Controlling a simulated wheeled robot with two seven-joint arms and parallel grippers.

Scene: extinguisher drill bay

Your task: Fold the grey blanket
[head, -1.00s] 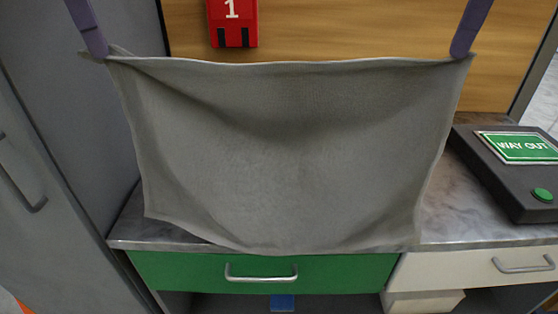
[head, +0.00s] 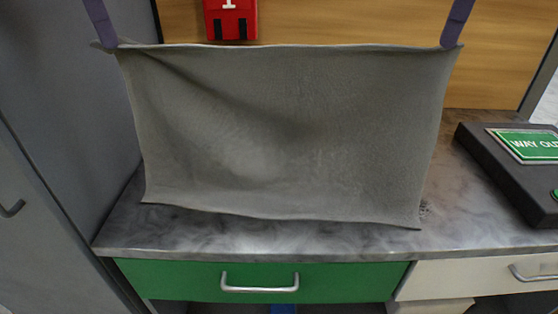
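The grey blanket (head: 290,135) hangs spread out like a curtain in front of the back panel, over the marbled counter (head: 260,238). Its top edge is held up at both corners, and its lower edge is at or just above the counter; I cannot tell if it touches. My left gripper (head: 104,42) is shut on the top left corner of the blanket. My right gripper (head: 451,42) is shut on the top right corner. The blanket hides the middle of the counter's back part. A diagonal crease runs from its upper left.
A black box with a green WAY OUT sign (head: 530,145) stands on the counter at the right. A red box marked 1 (head: 230,20) is on the wooden back panel. A green drawer (head: 170,278) is below the counter. A grey cabinet (head: 60,110) stands at the left.

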